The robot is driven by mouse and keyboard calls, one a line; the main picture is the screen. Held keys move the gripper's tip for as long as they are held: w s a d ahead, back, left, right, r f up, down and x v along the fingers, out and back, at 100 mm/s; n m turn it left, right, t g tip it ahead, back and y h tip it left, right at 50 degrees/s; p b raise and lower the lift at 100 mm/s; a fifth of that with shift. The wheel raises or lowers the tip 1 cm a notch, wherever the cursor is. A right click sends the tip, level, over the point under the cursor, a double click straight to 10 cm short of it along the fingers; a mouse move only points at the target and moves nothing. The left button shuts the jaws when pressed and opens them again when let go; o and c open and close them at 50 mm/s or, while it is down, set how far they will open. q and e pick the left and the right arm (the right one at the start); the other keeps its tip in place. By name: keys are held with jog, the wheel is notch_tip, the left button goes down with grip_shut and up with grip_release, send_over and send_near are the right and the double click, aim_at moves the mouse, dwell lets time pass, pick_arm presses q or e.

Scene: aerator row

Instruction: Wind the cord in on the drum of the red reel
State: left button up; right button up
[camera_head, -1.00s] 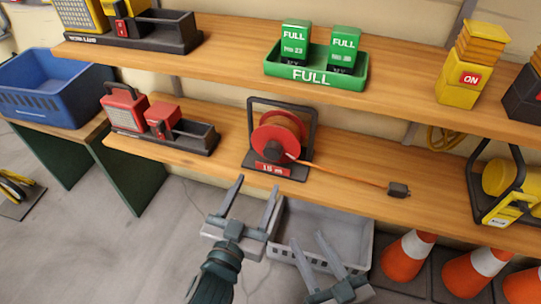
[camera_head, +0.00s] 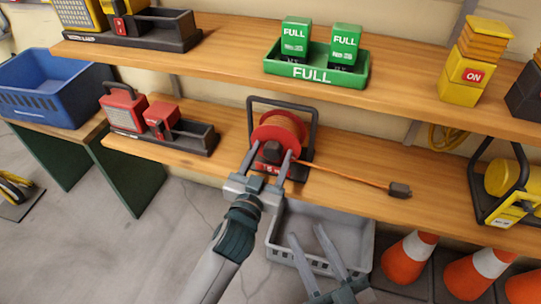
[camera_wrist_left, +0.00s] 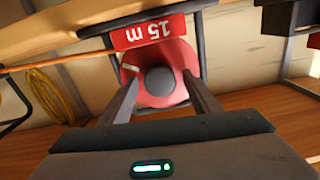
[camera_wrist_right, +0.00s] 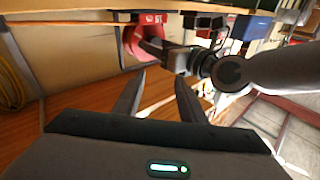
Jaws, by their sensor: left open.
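The red reel (camera_head: 281,130) stands upright in its black frame on the lower shelf. Its dark centre knob faces out, and it also shows in the left wrist view (camera_wrist_left: 182,66). The orange cord (camera_head: 345,176) runs from the reel to the right along the shelf and ends in a dark plug (camera_head: 400,190). My left gripper (camera_head: 268,157) is open, its fingers on either side of the knob; whether they touch it I cannot tell. My right gripper (camera_head: 307,240) is open and empty, lower down in front of the grey basket. The reel shows partly in the right wrist view (camera_wrist_right: 140,38).
A grey basket (camera_head: 345,222) sits below the shelf, with orange cones (camera_head: 408,258) to its right. A red lamp in a black tray (camera_head: 200,144) is left of the reel. The green FULL tray (camera_head: 317,74) is on the upper shelf (camera_head: 220,60). A yellow reel (camera_head: 500,180) stands at right.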

pick_arm(q)
jog(key=c, duration=1.1)
jog(key=shift+o, duration=0.2)
